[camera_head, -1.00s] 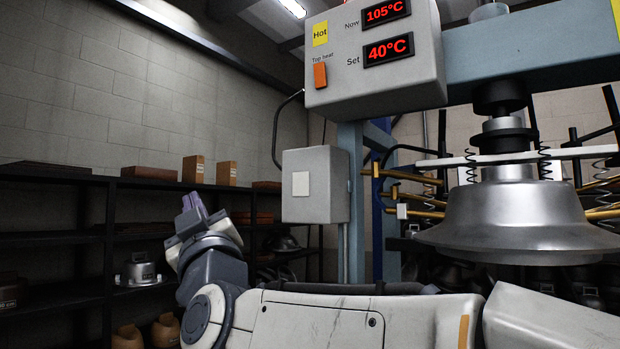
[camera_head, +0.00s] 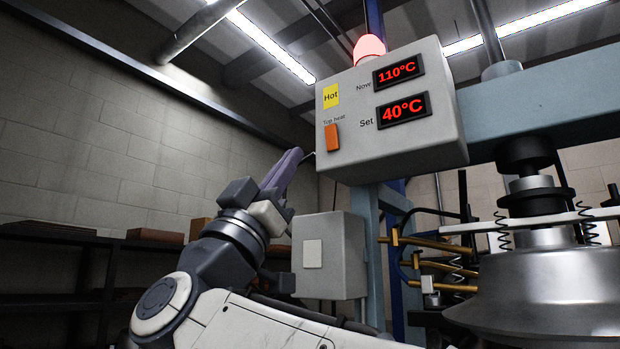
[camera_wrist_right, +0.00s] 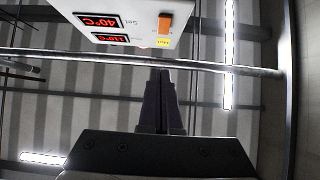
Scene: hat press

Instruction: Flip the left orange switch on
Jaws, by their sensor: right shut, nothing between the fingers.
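The orange switch (camera_head: 332,137) sits on the front of the grey control box (camera_head: 355,155), under the "Top heat" label and left of the "Set 40°C" display. It also shows in the right wrist view (camera_wrist_right: 165,23). My right gripper (camera_head: 294,156) is shut and empty, pointing up, left of the box and a little below the switch, apart from it in the picture. In the right wrist view its fingers (camera_wrist_right: 160,75) are together, with their tips below the box. I cannot tell the switch's setting. My left gripper is not in view.
A red lamp (camera_head: 369,48) glows on top of the box. A smaller grey box (camera_head: 329,256) stands below, behind my right arm. The metal press head (camera_head: 548,290) is at the right. A dark shelf (camera_head: 60,275) lines the left wall.

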